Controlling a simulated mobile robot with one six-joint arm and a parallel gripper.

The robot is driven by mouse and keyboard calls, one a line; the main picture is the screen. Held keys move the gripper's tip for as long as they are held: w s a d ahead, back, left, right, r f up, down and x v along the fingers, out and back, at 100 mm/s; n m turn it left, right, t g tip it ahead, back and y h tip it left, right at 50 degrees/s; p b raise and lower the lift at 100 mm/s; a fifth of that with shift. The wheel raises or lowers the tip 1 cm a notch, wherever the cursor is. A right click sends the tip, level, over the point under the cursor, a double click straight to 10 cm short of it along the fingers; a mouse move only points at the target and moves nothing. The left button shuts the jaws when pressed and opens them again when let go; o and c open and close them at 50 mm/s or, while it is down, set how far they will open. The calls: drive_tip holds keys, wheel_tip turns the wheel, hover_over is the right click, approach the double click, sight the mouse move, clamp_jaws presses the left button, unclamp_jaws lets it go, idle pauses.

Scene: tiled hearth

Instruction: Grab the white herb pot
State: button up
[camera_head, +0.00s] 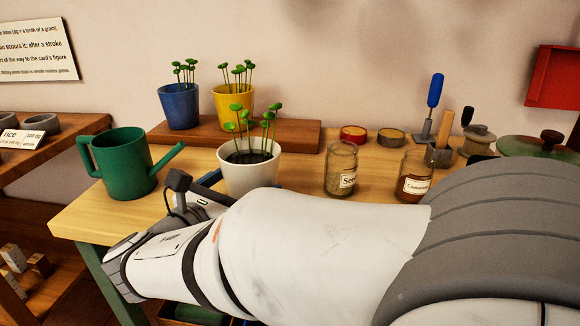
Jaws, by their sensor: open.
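The white herb pot (247,177) stands upright on the wooden table, with green round-leaved sprouts in dark soil. Its lower part is hidden behind my arm. My gripper (208,180) shows only in part, as dark pieces just left of the pot, behind my white wrist. It is open. Most of its fingers are hidden by my arm, so I cannot tell whether they touch the pot or stand around it.
A blue pot (179,107) and a yellow pot (232,105) stand on a brown board (296,134) behind. A green watering can (124,165) is left. A seed jar (341,168) and a cinnamon jar (413,177) stand right. My arm covers the table's front.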

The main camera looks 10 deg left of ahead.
drive_tip(key=shift+x, duration=1.5)
drive_tip(key=shift+c, duration=0.2)
drive_tip(key=c, duration=1.2)
